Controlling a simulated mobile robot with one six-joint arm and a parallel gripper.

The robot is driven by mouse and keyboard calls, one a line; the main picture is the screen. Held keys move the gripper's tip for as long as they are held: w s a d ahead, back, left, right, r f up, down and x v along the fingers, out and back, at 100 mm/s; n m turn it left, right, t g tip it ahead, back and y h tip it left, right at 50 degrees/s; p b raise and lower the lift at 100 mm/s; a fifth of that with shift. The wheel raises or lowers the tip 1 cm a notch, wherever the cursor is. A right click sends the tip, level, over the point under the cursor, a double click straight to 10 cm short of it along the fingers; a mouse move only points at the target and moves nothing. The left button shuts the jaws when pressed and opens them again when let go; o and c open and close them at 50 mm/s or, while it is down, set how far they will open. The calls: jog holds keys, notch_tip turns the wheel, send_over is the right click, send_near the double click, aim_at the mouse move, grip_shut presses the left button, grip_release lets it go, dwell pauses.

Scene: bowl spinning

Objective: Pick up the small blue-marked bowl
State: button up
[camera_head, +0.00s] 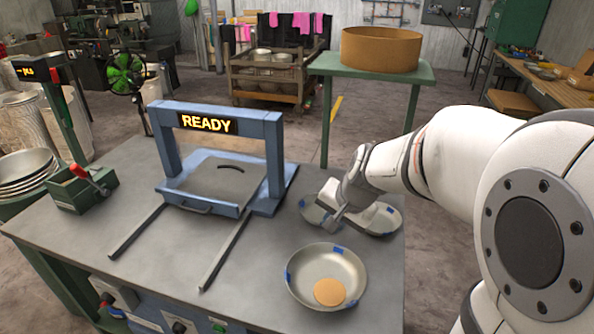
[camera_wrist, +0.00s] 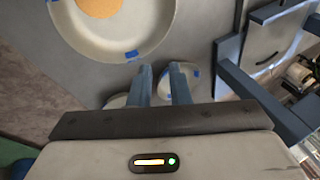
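Small shallow metal bowls with blue tape marks lie behind the larger front bowl in the head view. One shows left of my gripper (camera_head: 337,218) at the bowl's left part (camera_head: 312,213), another on the right (camera_head: 385,220). My gripper covers the area between them, so I cannot tell exactly where they part. In the wrist view, a small blue-marked bowl (camera_wrist: 195,88) lies beyond and right of my fingers, and a pale rim (camera_wrist: 116,101) shows left. The gripper (camera_wrist: 160,70) has a gap between its fingers and holds nothing visible. Contact with a bowl is unclear.
A larger blue-marked bowl (camera_head: 345,262) holding an orange disc (camera_head: 329,292) stands at the table's front right. A blue press frame (camera_head: 273,165) reading READY, with two rails, stands left. A green box (camera_head: 80,192) with a red-handled lever is further left. Bare tabletop (camera_head: 170,270) lies in front.

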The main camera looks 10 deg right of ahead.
aim_at(320, 212)
jog(key=w+d+f+m+b, duration=0.1)
jog(key=w+f+m, duration=0.1)
jog(key=w+f, duration=0.3)
jog(key=w+d+f+m+t+b, duration=0.1)
jog(key=w+f+m, duration=0.2)
jog(key=w+f, duration=0.2)
jog(key=w+d+f+m+b, duration=0.1)
jog(key=w+f+m+b, duration=0.1)
jog(key=w+f, duration=0.4)
jog(key=shift+w+d+t, duration=0.2)
jog(key=shift+d+t, duration=0.05)
jog(key=shift+t, duration=0.15)
jog(key=shift+w+a+f, duration=0.1)
jog(key=shift+w+f, duration=0.2)
jog(key=shift+f, duration=0.1)
jog(key=shift+c, duration=0.4)
grip_shut()
